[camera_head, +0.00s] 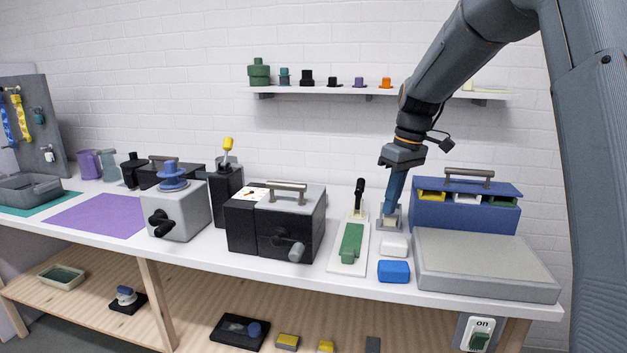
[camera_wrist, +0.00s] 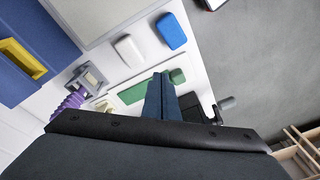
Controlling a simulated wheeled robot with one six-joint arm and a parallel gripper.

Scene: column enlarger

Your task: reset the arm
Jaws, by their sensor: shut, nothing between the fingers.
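My gripper (camera_head: 391,212) hangs down over the white bench at the right, its fingers together with nothing between them. In the head view its tips overlap a small grey holder (camera_head: 381,224); I cannot tell the exact gap. The wrist view shows the shut fingers (camera_wrist: 162,76) in the middle, in front of the white board with a green block (camera_head: 351,243). There the grey holder (camera_wrist: 84,80) lies to the left of the fingers, apart from them, with a purple ribbed piece (camera_wrist: 68,105) beside it.
A white block (camera_head: 395,246) and a blue block (camera_head: 394,271) lie near the front edge. A blue case (camera_head: 465,211) and a grey slab (camera_head: 487,264) stand to the right. A black box with a handle (camera_head: 291,228) stands left. A wall shelf (camera_head: 348,93) runs behind my arm.

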